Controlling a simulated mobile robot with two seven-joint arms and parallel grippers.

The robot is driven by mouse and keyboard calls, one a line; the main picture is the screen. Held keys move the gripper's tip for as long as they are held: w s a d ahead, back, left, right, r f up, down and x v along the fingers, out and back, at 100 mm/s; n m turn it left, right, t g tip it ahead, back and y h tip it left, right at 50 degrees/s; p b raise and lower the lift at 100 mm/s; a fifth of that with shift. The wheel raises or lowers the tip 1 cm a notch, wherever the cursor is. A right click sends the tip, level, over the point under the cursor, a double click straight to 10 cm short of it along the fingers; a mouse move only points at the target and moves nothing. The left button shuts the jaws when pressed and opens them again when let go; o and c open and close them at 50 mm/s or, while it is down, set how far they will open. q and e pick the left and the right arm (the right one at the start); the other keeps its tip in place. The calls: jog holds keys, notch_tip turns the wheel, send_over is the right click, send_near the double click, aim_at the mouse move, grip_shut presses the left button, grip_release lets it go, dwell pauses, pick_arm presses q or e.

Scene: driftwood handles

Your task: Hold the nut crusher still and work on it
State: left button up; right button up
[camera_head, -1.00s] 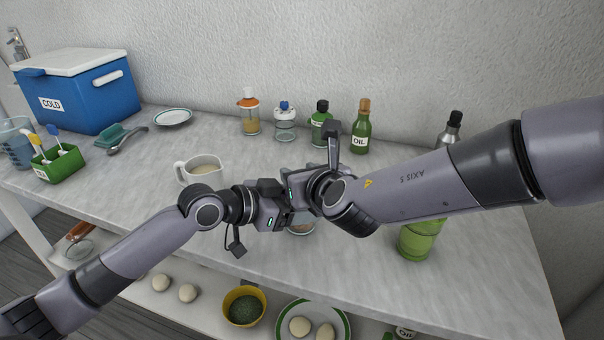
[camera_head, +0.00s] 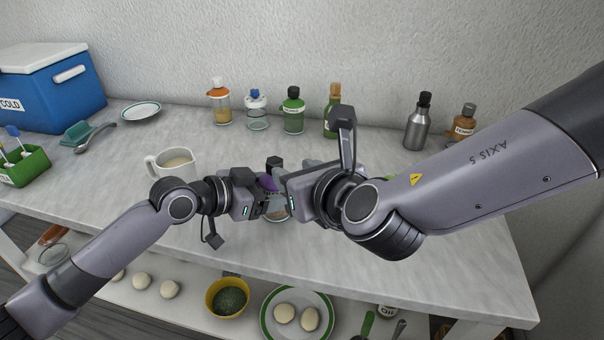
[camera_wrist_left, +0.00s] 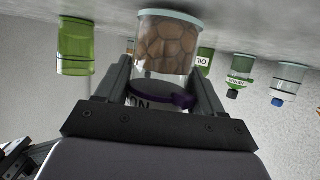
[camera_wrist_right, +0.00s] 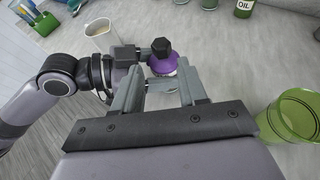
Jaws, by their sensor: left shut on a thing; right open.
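The nut crusher is a clear jar of brown nuts (camera_wrist_left: 166,45) with a purple collar (camera_wrist_right: 163,66) and a black knob (camera_wrist_right: 161,47) on top. In the head view its purple part (camera_head: 268,182) shows between my two grippers, and the rest is partly hidden. My left gripper (camera_wrist_left: 160,82) is shut on the crusher, one finger on each side, and it stands upright on the counter. My right gripper (camera_wrist_right: 160,88) is open and empty, its fingers pointing toward the purple top. In its wrist view the crusher's top shows just beyond and between the fingertips.
A white cup (camera_head: 172,164) stands close left of the crusher. A green tumbler (camera_wrist_right: 289,116) stands to the right, mostly hidden by my right arm in the head view. Several bottles (camera_head: 293,112) line the wall. The counter's front (camera_head: 300,255) is clear.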

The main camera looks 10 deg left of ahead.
jog(key=shift+s+d+r, duration=0.3)
jog(key=shift+s+d, duration=0.1)
jog(key=shift+s, duration=0.1)
jog(key=shift+a+f, duration=0.1)
jog(key=t+y, duration=0.3)
jog(key=t, duration=0.1)
send_near(276, 164)
jog(key=x, duration=1)
jog(key=shift+w+f, duration=0.1)
jog(key=shift+f, duration=0.2)
dwell(0.5)
jog(key=shift+c, duration=0.2)
grip_shut()
jog(key=shift+h, duration=0.3)
